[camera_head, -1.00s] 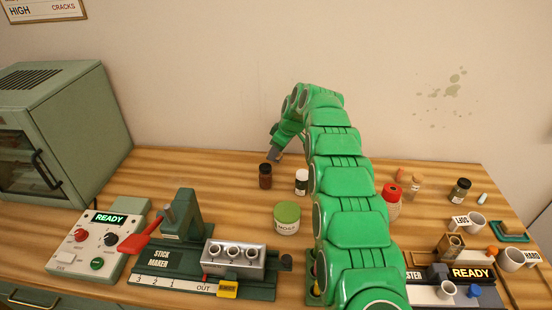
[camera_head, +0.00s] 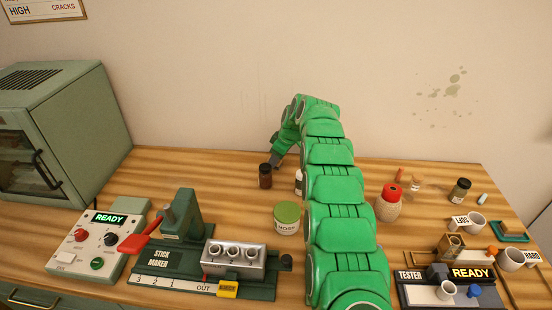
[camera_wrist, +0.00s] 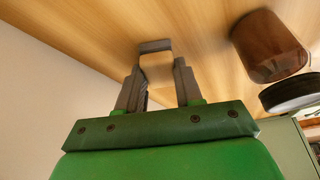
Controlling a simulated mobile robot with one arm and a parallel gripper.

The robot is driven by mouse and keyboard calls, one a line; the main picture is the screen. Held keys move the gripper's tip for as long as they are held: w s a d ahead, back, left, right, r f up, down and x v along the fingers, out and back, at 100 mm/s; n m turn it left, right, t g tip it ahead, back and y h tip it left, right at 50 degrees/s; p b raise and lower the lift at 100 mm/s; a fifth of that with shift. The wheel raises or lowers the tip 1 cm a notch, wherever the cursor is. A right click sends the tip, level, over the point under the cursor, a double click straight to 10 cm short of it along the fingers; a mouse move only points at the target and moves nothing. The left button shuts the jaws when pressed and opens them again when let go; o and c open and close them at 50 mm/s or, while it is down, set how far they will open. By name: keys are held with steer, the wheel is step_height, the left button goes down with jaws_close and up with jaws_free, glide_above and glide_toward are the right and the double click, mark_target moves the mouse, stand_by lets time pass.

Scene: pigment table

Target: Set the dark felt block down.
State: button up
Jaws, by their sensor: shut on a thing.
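My gripper (camera_wrist: 158,66) has its two grey fingers pointing at the wooden table in the wrist view. A dark grey piece, which looks like the dark felt block (camera_wrist: 154,45), spans the fingertips, and my gripper is shut on it. In the head view my gripper (camera_head: 277,162) is small, low over the back of the table, just behind the brown jar. The block cannot be made out there. Whether it touches the table cannot be told.
The brown jar (camera_head: 265,176) stands close by; it also shows in the wrist view (camera_wrist: 270,45). A white-labelled bottle (camera_head: 299,182) and green-lidded jar (camera_head: 287,218) stand nearer. The stick maker (camera_head: 160,258) is in front. Bare table (camera_head: 200,168) lies left of the jar.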

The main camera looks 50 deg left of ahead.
steer(key=shift+f, duration=0.1)
steer(key=o, duration=1.1)
steer(key=v, duration=1.2)
steer(key=shift+w+d, duration=0.1)
